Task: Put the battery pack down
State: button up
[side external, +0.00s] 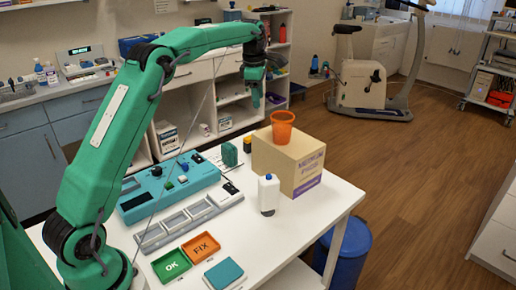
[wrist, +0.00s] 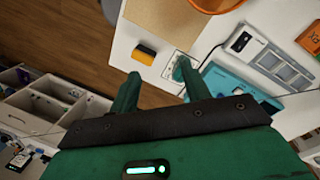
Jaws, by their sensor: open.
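My gripper (side external: 255,97) is raised above the back of the white table, with its fingers pointing down. In the wrist view my gripper (wrist: 158,78) has its two green fingers apart, with nothing held between them. A small black-and-yellow block (wrist: 145,53) lies on the table beyond the fingertips, apart from them. A dark green block (side external: 230,153) stands at the table's back edge in the side view. A teal block (side external: 223,273) lies at the front. None is clearly marked as the battery pack, so I cannot tell which it is.
A cardboard box (side external: 290,163) with an orange cup (side external: 282,126) on top stands at the right. A white bottle (side external: 268,194), blue control panel (side external: 170,186), grey slotted tray (side external: 188,219), green OK tray (side external: 171,265) and orange FIX tray (side external: 200,246) occupy the table. The front right is clear.

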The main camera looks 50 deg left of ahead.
jog(key=s+d+r+m+t, duration=0.1)
jog(key=s+d+r+m, duration=0.4)
jog(key=s, duration=0.3)
jog(key=s+d+r+m+t, duration=0.1)
jog(key=s+d+r+m, duration=0.3)
jog(key=s+d+m, duration=0.3)
jog(key=s+d+f+m+t, duration=0.1)
jog(key=s+f+m, duration=0.3)
jog(key=s, duration=0.6)
jog(key=s+d+f+m+t, duration=0.1)
jog(key=s+d+f+m, duration=0.3)
jog(key=s+m, duration=0.5)
jog(key=shift+s+f+m, duration=0.2)
jog(key=shift+s+m, duration=0.1)
jog(key=shift+s, duration=0.8)
